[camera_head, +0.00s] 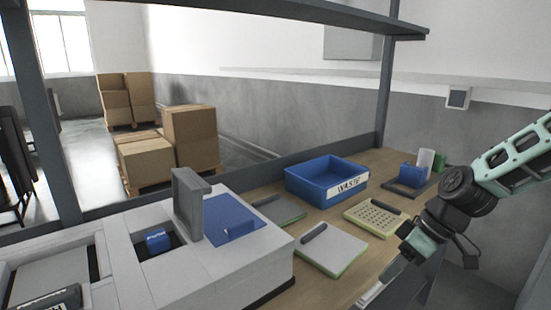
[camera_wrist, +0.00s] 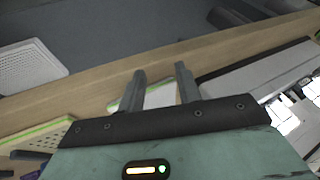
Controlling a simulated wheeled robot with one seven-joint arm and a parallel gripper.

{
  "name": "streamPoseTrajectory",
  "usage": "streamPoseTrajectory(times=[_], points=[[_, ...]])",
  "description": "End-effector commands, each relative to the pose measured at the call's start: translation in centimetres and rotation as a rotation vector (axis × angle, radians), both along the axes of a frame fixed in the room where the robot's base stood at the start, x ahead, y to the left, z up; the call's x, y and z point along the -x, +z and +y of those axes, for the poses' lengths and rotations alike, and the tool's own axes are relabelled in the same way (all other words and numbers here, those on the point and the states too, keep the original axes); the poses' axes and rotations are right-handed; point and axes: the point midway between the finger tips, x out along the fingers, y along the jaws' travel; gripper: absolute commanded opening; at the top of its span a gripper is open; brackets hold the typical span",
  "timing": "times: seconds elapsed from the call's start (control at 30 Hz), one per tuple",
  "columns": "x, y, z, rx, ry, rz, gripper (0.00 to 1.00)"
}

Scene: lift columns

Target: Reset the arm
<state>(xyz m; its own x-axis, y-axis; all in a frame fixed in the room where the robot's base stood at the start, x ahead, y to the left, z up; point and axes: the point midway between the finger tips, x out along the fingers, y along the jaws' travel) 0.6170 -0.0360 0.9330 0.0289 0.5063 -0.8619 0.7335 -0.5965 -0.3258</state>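My arm comes in from the right in the head view, over the right end of the wooden workbench (camera_head: 290,210). My gripper (camera_head: 393,267) hangs at the bench's front edge, tilted down and to the left. In the wrist view, the two dark fingers of my gripper (camera_wrist: 160,68) stand apart with nothing held between them. A pale, green-edged item lies below and beyond the fingers there.
A blue WASTE bin (camera_head: 325,180) stands mid-bench. A grey-white pad (camera_head: 331,250) and a perforated yellowish tray (camera_head: 372,217) lie nearby. A large grey machine (camera_head: 200,265) fills the left. A dark shelf (camera_head: 340,14) crosses above. Cardboard boxes (camera_head: 190,135) stand on the floor behind.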

Motion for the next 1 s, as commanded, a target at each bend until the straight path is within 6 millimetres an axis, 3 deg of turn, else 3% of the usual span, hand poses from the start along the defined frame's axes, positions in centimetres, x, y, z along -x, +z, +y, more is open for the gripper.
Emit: streamPoseTrajectory(times=[0.03,0.13,0.4,0.7,0.83,1.0], points=[[1.5,0.5,1.7,0.049,0.025,0.028,0.34],[4.5,1.0,4.1,0.137,0.036,0.082,0.34],[12.3,3.8,8.1,0.35,0.003,0.131,0.34],[19.9,7.5,9.8,0.466,-0.092,0.089,0.34],[21.8,8.4,9.9,0.474,-0.124,0.076,0.34],[22.7,8.8,9.8,0.476,-0.143,0.072,0.34]])
